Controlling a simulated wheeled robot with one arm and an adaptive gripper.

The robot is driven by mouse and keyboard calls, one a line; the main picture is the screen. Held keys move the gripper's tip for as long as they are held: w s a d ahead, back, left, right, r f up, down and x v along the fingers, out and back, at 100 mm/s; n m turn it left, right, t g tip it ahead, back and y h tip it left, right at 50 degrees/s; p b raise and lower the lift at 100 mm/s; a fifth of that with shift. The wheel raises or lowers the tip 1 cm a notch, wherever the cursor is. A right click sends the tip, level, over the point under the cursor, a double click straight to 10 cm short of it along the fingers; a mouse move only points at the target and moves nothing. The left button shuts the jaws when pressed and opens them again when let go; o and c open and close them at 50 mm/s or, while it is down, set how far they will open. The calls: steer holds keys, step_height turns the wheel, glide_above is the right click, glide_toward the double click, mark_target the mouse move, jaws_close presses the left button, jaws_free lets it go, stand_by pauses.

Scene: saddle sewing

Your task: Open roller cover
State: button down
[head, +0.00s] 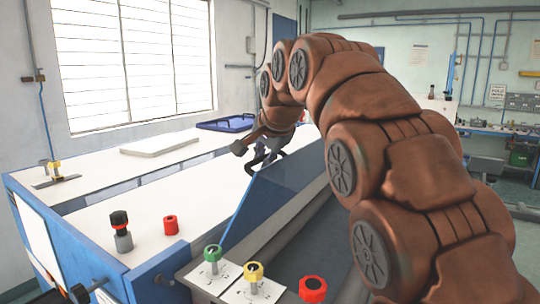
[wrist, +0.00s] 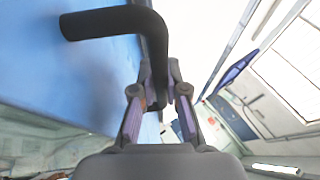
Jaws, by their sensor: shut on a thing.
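The roller cover (head: 278,198) is a blue panel at the middle of the head view, standing tilted up along the machine's edge. It also shows as a large blue face in the wrist view (wrist: 50,80). A bent black handle (wrist: 105,20) stands out from this face. My gripper (wrist: 163,98) is shut on the handle's far leg. In the head view my gripper (head: 262,160) is at the cover's upper far end, small and partly merged with the dark handle. My arm hides part of the cover's right side.
Green (head: 212,254), yellow (head: 253,272) and red (head: 313,289) knobs sit on the near panel. A red button (head: 170,225) and a black-topped knob (head: 120,220) stand on the white table (head: 150,195). A blue tray (head: 228,122) lies behind.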

steer(key=shift+w+a+r, duration=0.1)
steer(key=shift+a, duration=0.1)
steer(key=c, duration=1.2)
jaws_free()
steer(key=shift+v, duration=5.9)
